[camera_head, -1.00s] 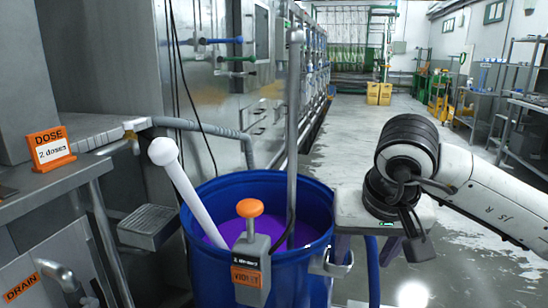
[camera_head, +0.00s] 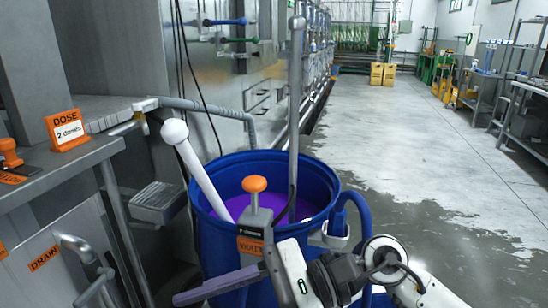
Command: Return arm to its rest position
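My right arm comes in from the lower right, and its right gripper (camera_head: 220,285) is low at the bottom of the view, in front of the blue barrel. A long grey-purple finger points left from the white gripper body. The other finger is not clearly seen, so I cannot tell its opening. I see nothing held in it. The gripper overlaps the barrel's lower front in the picture; I cannot tell any contact. My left gripper is not in view.
A metal counter (camera_head: 62,182) with an orange DOSE sign (camera_head: 66,130) stands left. Open floor lies right; yellow boxes (camera_head: 382,75) stand far back.

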